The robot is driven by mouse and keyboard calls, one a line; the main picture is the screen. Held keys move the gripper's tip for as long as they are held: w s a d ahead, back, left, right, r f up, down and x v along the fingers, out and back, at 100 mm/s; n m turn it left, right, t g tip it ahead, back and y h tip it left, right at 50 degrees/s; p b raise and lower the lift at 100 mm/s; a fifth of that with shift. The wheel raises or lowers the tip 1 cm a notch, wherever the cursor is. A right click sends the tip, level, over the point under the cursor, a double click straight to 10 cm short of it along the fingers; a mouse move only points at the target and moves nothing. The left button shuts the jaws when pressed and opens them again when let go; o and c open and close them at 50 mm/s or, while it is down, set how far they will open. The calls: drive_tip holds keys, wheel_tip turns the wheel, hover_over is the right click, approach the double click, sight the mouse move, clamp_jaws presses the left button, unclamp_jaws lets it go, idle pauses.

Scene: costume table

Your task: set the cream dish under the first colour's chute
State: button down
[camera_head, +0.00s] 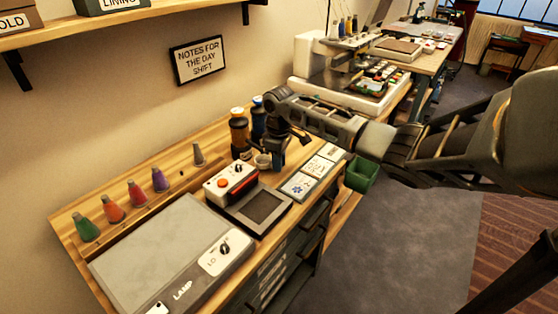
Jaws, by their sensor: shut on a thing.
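My gripper (273,158) points down over the table, near its back right part. It is shut on a small cream dish (262,161), held low, close to the tabletop. The dish is small here and partly hidden by the gripper. I cannot tell whether the dish touches the table.
A white box with a red button (230,183) and a dark framed tray (258,209) lie in front. Picture cards (299,185) lie to the right, beside a green bin (361,174). Coloured cones (137,193) and a lamp panel (150,257) fill the left.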

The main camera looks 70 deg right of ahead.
drive_tip(key=shift+f, duration=0.35)
idle(0.6)
drive_tip(key=c, duration=1)
unclamp_jaws()
drive_tip(key=shift+r, duration=0.1)
drive_tip(key=shift+r+p, duration=1.95)
drive_tip(key=shift+r, duration=0.25)
drive_tip(key=shift+s, duration=0.1)
drive_tip(key=shift+s+a+r, duration=0.25)
drive_tip(key=shift+s+r, duration=0.25)
drive_tip(key=shift+s, duration=0.45)
drive_tip(key=shift+s+a+r, duration=0.2)
drive_tip(key=shift+s+r, duration=0.25)
drive_tip(key=shift+s, duration=0.5)
drive_tip(key=shift+s+a+r, duration=0.25)
drive_tip(key=shift+s+r, duration=0.25)
drive_tip(key=shift+s, duration=0.45)
